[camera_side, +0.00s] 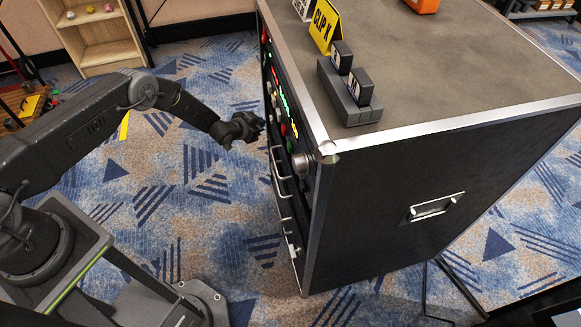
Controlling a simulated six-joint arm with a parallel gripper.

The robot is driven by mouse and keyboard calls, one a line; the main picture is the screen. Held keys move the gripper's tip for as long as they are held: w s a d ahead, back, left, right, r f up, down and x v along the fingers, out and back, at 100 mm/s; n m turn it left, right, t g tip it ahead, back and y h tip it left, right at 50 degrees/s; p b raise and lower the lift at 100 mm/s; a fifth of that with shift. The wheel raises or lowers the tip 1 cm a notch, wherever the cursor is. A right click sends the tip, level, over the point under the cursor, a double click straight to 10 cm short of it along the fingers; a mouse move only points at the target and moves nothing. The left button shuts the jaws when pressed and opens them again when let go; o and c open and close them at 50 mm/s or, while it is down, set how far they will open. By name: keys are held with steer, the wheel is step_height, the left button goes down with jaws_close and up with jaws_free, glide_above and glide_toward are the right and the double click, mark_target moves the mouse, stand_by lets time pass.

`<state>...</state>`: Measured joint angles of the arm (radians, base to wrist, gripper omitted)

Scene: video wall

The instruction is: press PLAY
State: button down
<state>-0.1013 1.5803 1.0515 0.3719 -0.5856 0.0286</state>
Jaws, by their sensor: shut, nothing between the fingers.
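A black case (385,200) with metal edges stands right of my arm. Its left face carries a control panel (275,85) with several small coloured buttons and lights in red, green, yellow and white. I see this face at a steep angle, so no label reads as PLAY and I cannot tell which button it is. My gripper (259,126) is shut and empty. It is close in front of the panel, near the coloured buttons. I cannot tell whether its tip touches the panel.
A round metallic knob (302,162) sticks out low on the panel, with handles (278,165) below. On the case top are a yellow CLIP X sign (324,25), a dark block holder (348,95) and an orange object (423,5). A wooden shelf (100,50) stands at the back left.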

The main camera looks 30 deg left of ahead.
steer(key=shift+w+d, duration=0.15)
steer(key=shift+w+d, duration=0.2)
stand_by(0.3)
steer(key=shift+w+d, duration=0.1)
steer(key=shift+d, duration=0.05)
stand_by(0.5)
steer(key=shift+s+a, duration=0.45)
steer(key=shift+a, duration=0.05)
steer(key=shift+s+a, duration=2.1)
